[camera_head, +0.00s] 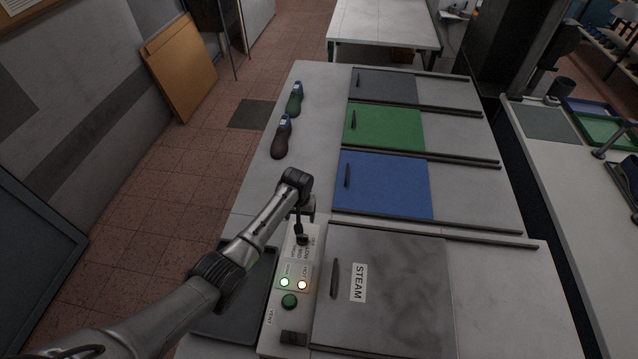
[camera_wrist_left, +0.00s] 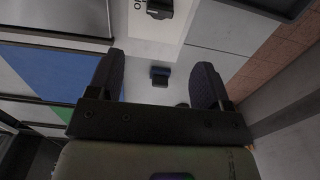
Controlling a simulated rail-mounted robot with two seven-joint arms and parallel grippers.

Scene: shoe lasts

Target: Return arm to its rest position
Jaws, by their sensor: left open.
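My left arm comes in from the lower left in the head view. Its gripper (camera_head: 300,218) is above the bench beside the upper end of the control panel (camera_head: 274,318). In the left wrist view the two dark fingers of my left gripper (camera_wrist_left: 158,82) are spread apart with nothing held between them. A small dark and blue thing (camera_wrist_left: 160,76) shows beyond the gap; I cannot tell for sure what it is. My right gripper is not in view.
Grey (camera_head: 386,87), green (camera_head: 384,127) and blue (camera_head: 384,184) sliding lids and a STEAM lid (camera_head: 391,285) line the bench's right side. A dark tray (camera_head: 253,292) lies left of the panel. Bench around the lasts is clear.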

